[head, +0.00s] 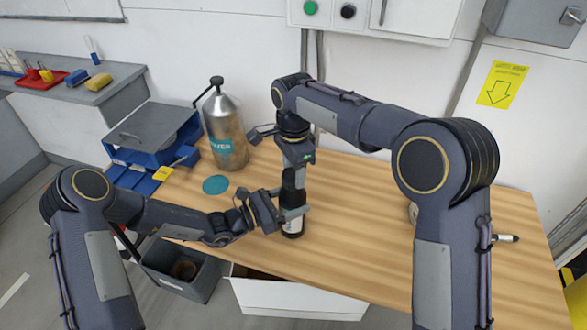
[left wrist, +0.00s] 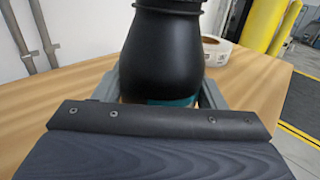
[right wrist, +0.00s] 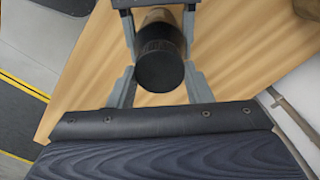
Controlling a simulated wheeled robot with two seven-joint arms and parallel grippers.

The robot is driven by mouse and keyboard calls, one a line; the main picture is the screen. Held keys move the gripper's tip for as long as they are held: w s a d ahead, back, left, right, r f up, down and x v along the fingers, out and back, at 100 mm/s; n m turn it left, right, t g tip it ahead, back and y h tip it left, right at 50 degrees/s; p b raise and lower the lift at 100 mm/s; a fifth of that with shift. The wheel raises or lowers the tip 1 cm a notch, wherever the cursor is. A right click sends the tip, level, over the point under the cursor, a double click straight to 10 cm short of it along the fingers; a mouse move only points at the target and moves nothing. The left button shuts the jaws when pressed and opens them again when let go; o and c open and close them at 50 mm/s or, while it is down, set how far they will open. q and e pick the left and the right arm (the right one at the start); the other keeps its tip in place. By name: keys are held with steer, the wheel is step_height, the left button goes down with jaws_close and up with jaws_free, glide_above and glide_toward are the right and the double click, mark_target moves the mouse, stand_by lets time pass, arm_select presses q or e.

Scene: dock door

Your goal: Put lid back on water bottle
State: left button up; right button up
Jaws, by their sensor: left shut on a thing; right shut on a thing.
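The water bottle (head: 292,225) stands upright on the wooden table, dark with a pale label low down. My left gripper (head: 292,210) is shut around its body from the left. In the left wrist view the bottle's black shoulder (left wrist: 165,55) sits between the fingers, with a teal band below. My right gripper (head: 293,165) is directly above, pointing down, shut on the black lid. In the right wrist view the round dark lid (right wrist: 160,70) sits between the fingers. Lid and bottle line up closely in the head view; whether the lid is seated is hidden.
A steel flask (head: 225,130) with a teal label stands at the back left, near a teal disc (head: 215,185). Blue trays (head: 150,150) are further left. The table's right part is mostly clear.

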steer(key=m, duration=0.5)
steer(key=shift+s+a+m, duration=0.1)
steer(key=shift+m, duration=0.3)
steer(key=m, duration=0.8)
steer(key=shift+s, duration=0.15)
steer(key=m, duration=0.5)
steer(key=shift+s+f, duration=0.15)
steer(key=shift+f, duration=0.2)
steer(key=shift+r+m, duration=0.25)
steer(key=shift+m, duration=0.45)
steer(key=o, duration=1)
steer(key=shift+c, duration=0.2)
steer(key=shift+r, duration=0.1)
